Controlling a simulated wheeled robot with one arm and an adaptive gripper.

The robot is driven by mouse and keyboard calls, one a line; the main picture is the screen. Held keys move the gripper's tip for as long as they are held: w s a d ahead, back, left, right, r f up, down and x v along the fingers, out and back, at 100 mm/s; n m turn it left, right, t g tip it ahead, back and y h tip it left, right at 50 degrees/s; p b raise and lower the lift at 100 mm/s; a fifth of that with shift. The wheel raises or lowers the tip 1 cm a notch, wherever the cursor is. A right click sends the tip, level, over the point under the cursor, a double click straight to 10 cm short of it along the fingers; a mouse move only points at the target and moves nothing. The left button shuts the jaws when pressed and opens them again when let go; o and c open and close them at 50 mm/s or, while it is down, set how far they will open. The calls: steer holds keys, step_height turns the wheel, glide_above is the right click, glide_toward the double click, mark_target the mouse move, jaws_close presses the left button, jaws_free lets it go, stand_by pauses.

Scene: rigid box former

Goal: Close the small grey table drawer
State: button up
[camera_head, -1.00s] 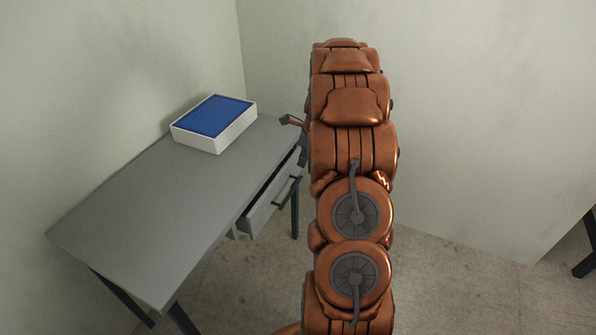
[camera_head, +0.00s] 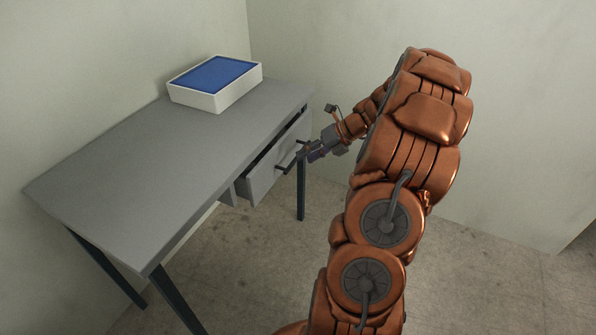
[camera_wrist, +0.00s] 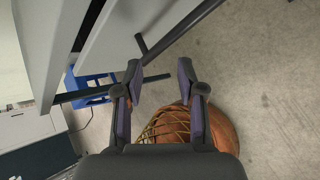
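The small grey drawer (camera_head: 268,172) under the grey table (camera_head: 130,185) is partly open, with a dark gap behind its front's top edge. Its dark bar handle (camera_head: 287,166) is on the front face. My gripper (camera_head: 306,152) is beside the handle's far end, seen small. In the wrist view my gripper (camera_wrist: 160,74) has its two fingers apart with nothing between them. The drawer front (camera_wrist: 118,40) and the handle (camera_wrist: 178,38) lie just beyond the fingertips. I cannot tell whether a finger touches the handle.
A white box with a blue top (camera_head: 215,84) stands on the table's far end. Dark table legs (camera_head: 301,190) stand below the drawer. The wrist view shows a blue crate (camera_wrist: 92,88) and a brown round basket-like thing (camera_wrist: 175,122) on the floor. Floor to the right is clear.

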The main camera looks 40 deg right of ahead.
mark_target(287, 153)
steer(key=s+d+f+m+t+y+b, duration=0.1)
steer(key=d+f+m+t+b, duration=0.35)
steer(key=m+t+b, duration=0.9)
steer(key=shift+w+a+f+n+g+b, duration=0.1)
steer(key=shift+w+a+n+g+b, duration=0.55)
steer(key=shift+w+b, duration=0.5)
steer(key=shift+w+a+f+n+g+b, duration=0.1)
steer(key=shift+w+a+n+g+b, duration=0.5)
steer(key=shift+w+b, duration=0.5)
steer(key=shift+w+a+f+n+g+b, duration=0.1)
steer(key=shift+w+a+n+g+b, duration=0.5)
steer(key=shift+w+b, duration=0.5)
steer(key=shift+c, duration=0.3)
jaws_close()
